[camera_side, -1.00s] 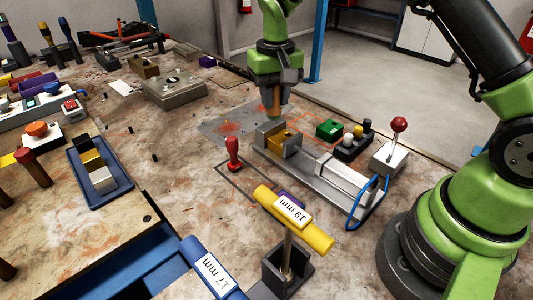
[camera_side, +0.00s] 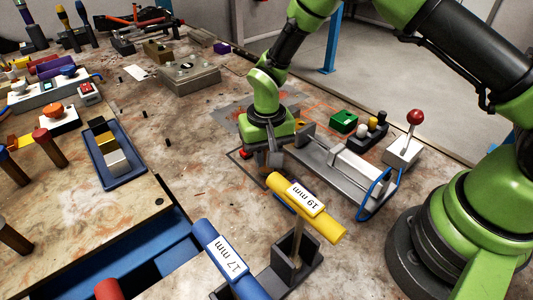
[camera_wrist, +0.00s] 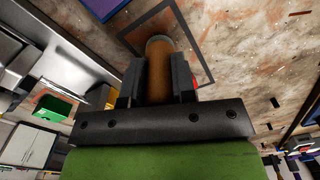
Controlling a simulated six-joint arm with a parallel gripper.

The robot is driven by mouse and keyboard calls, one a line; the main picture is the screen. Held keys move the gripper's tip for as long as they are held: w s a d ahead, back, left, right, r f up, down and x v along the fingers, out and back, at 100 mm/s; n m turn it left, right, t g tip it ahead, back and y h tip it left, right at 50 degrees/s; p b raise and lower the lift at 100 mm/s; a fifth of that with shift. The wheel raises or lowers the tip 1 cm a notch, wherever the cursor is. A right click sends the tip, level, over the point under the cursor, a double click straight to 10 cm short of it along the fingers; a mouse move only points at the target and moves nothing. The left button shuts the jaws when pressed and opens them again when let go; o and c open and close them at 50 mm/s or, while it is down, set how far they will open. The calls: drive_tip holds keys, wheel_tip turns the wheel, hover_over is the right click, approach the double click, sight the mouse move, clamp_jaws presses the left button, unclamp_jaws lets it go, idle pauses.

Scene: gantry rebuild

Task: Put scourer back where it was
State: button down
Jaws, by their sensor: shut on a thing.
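My gripper (camera_side: 264,160) points down over the bench, left of the grey vise fixture (camera_side: 345,170). In the wrist view its two dark jaws are shut around a brown cylinder with a grey-green end, which appears to be the scourer (camera_wrist: 158,68). A dark rectangular outline (camera_wrist: 194,42) on the bench shows behind the scourer. In the side view the scourer is mostly hidden by my gripper; whether it touches the bench cannot be told. A small red piece (camera_side: 245,154) shows just left of the jaws.
The yellow 19 mm handle (camera_side: 318,218) stands close in front of my gripper, with the blue 17 mm handle (camera_side: 222,250) nearer. A green block (camera_side: 344,122) and a red-knobbed lever (camera_side: 414,118) are to the right.

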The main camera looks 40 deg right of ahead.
drive_tip(key=shift+f, duration=0.2)
drive_tip(key=c, duration=1.4)
unclamp_jaws()
drive_tip(key=shift+f, duration=0.1)
drive_tip(key=o, duration=0.5)
drive_tip(key=shift+c, duration=0.2)
wheel_tip(320, 180, up, 13)
drive_tip(key=shift+f, duration=0.2)
